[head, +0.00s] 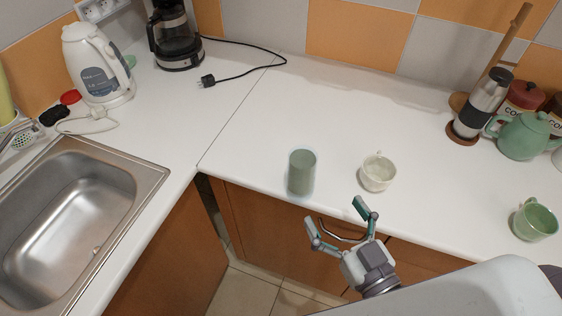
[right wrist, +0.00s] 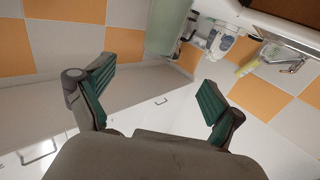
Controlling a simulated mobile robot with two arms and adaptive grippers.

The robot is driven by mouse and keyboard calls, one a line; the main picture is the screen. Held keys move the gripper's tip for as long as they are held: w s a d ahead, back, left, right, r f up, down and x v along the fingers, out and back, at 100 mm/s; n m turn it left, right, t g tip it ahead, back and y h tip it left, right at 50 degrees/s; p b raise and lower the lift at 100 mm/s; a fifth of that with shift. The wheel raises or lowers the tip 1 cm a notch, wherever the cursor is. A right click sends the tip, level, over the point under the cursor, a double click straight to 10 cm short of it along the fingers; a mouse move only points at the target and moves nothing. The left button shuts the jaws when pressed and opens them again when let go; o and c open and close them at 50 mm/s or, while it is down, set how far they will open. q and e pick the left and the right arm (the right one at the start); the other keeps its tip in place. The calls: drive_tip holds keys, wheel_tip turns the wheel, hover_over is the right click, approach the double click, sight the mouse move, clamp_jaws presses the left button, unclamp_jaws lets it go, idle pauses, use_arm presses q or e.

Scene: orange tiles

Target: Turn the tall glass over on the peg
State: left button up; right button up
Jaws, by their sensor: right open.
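The tall glass (head: 302,172), greenish and see-through, stands upright near the front edge of the white counter. It also shows at the top of the right wrist view (right wrist: 168,24), cut off by the frame. My right gripper (head: 334,213) is open and empty, to the lower right of the glass and apart from it. In the right wrist view its two green-padded fingers (right wrist: 156,74) are spread wide, with the glass beyond them. A wooden post (head: 512,38) at the back right may be the peg; its lower part is partly hidden. My left gripper is not in view.
A cream cup (head: 378,172) stands close to the right of the glass. A green cup (head: 535,221), a green teapot (head: 524,136) and a grinder-like cylinder (head: 484,103) are at the right. The sink (head: 150,178) is at the left. The counter behind the glass is clear.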

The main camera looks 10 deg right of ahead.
sight(310, 171)
drive_tip(key=w, duration=0.2)
drive_tip(key=w+p, duration=0.1)
drive_tip(key=w, duration=0.2)
drive_tip(key=w+a+p, duration=0.1)
drive_tip(key=w, duration=0.1)
drive_tip(key=shift+w+r, duration=0.3)
drive_tip(key=shift+r, duration=0.05)
drive_tip(key=shift+w+a, duration=0.2)
drive_tip(key=shift+w, duration=0.3)
drive_tip(key=w+p, duration=0.1)
drive_tip(key=w, duration=0.1)
drive_tip(key=w+a+p, duration=0.1)
drive_tip(key=w, duration=0.1)
drive_tip(key=shift+w+f, duration=0.15)
drive_tip(key=shift+w, duration=0.15)
drive_tip(key=shift+c, duration=0.9)
drive_tip(key=shift+f, duration=0.1)
drive_tip(key=c, duration=1.1)
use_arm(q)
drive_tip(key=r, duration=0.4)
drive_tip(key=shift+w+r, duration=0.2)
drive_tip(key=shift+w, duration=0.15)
use_arm(e)
drive_tip(key=shift+c, duration=1.3)
